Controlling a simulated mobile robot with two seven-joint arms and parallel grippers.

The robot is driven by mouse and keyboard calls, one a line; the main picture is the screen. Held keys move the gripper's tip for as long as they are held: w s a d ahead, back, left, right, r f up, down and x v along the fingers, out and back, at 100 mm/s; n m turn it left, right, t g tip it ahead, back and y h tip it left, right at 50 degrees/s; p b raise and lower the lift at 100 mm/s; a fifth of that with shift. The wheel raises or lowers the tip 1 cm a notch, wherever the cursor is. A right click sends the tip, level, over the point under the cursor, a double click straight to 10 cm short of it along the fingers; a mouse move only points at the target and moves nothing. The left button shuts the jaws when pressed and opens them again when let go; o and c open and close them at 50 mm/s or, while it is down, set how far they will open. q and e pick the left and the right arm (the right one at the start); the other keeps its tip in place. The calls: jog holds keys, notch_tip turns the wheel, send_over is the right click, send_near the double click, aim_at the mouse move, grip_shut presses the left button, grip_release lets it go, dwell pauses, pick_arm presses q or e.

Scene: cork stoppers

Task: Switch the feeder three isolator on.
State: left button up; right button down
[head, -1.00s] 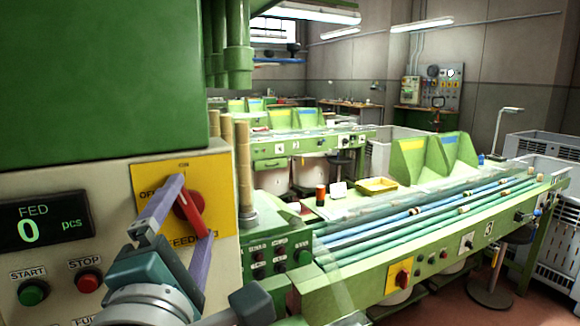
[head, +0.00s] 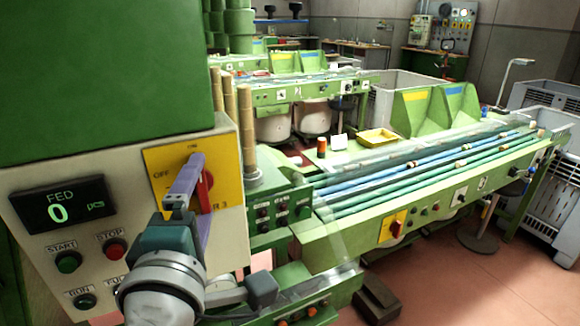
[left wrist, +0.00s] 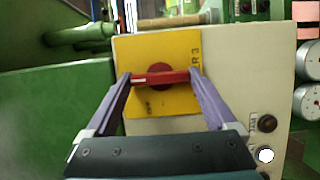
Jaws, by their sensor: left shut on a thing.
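The feeder isolator is a yellow plate (head: 228,175) with a red rotary handle (head: 207,187) on the cream panel at left. ON is marked at the plate's top and OFF at its left. In the left wrist view the plate (left wrist: 178,45) shows "R 3", and the red handle (left wrist: 160,78) lies in line with the plate's up-down direction, its end toward the ON side. My left gripper (head: 202,187) is shut on the handle, one finger at each end. Its upper finger hides part of the handle in the head view. My right gripper is out of view.
Beside the isolator are the FED display (head: 58,210) reading 0, a green START button (head: 68,261) and a red STOP button (head: 115,248). A green feeder bench (head: 350,235) with its own yellow switch (head: 392,226) stands to the right.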

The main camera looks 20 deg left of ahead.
pick_arm(q)
jog(key=o, duration=1.1)
jog(key=shift+c, duration=0.2)
jog(key=b+v, duration=0.2)
jog(key=v, duration=0.8)
jog(key=shift+b, duration=0.35)
jog(key=shift+w, duration=0.1)
